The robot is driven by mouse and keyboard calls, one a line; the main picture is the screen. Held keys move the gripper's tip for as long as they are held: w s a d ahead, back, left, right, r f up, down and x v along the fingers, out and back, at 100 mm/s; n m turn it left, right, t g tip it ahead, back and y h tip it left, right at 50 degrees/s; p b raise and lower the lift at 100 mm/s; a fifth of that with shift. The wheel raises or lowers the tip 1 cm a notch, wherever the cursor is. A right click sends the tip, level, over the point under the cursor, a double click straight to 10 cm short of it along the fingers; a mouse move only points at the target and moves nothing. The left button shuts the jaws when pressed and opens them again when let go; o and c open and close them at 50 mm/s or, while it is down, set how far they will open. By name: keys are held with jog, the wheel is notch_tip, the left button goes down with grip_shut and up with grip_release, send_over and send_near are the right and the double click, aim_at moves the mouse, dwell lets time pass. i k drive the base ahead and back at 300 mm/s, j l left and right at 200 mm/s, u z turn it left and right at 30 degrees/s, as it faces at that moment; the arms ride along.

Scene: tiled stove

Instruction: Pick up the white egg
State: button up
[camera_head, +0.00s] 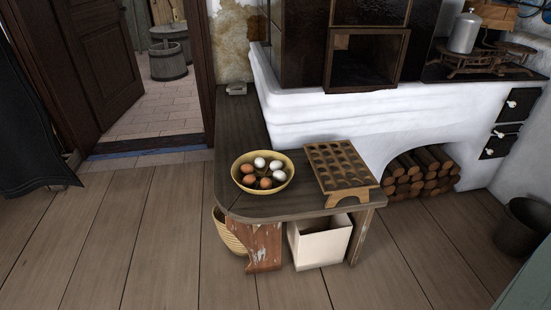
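Three white eggs lie in a yellow bowl (237,178) on the wooden bench: one white egg (260,162) at the back, another white egg (276,164) to its right, and a third white egg (279,176) at the right front. Brown eggs lie with them, one brown egg (247,169) at the left and others toward the front. Which white egg is meant cannot be told. My gripper is not in this view.
The bench (240,125) stands against the white stove base (310,120). A wooden board with hollows (340,167) stands right of the bowl. A white box (318,247) and a basket (228,236) are under the bench. The plank floor in front is clear.

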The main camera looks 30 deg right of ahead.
aim_at(276, 164)
jog(key=l+u, duration=0.35)
jog(key=l, duration=1.8)
jog(key=i, duration=0.05)
